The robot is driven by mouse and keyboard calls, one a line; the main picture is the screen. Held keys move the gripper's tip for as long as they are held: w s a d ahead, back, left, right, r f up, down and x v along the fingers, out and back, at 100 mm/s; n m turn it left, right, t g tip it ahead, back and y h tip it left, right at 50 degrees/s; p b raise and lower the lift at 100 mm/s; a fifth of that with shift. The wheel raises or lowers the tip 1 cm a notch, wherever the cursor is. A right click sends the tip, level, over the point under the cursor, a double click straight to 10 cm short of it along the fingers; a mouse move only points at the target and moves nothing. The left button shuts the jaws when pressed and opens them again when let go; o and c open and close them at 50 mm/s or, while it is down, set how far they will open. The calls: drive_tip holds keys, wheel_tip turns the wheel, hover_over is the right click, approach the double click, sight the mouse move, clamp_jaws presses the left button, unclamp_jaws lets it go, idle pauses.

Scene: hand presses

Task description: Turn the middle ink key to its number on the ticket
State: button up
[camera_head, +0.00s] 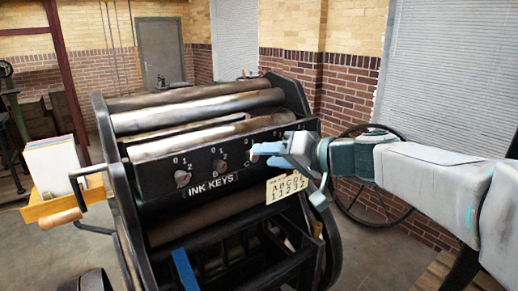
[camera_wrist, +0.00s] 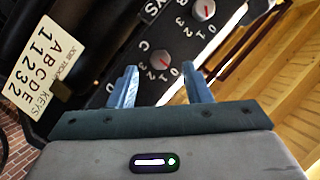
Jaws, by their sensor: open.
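The black ink key panel (camera_head: 200,185) of the press carries small round knobs with numbers around them. Two knobs show in the head view, the left one (camera_head: 183,178) and another (camera_head: 220,166) beside it; my gripper hides those farther right. In the wrist view the knob lettered C (camera_wrist: 160,62) has a red pointer mark and lies between my fingertips; its exact setting is hard to read. Knob B (camera_wrist: 204,10) is above it. My gripper (camera_head: 255,151) is open in front of the panel, with no visible contact. The cream ticket (camera_head: 287,188) reads ABCDE over 11232.
The press rollers (camera_head: 200,108) lie above the panel. A crank with a wooden handle (camera_head: 66,217) sticks out on the left, near a wooden tray of paper (camera_head: 52,168). The ticket hangs close below my gripper. A large spoked wheel (camera_head: 345,195) stands behind my arm.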

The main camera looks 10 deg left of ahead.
sight(251, 155)
drive_tip(key=x, duration=0.3)
drive_tip(key=shift+a+f+p, duration=0.1)
drive_tip(key=shift+a+p, duration=0.15)
drive_tip(key=shift+p, duration=0.1)
clamp_jaws()
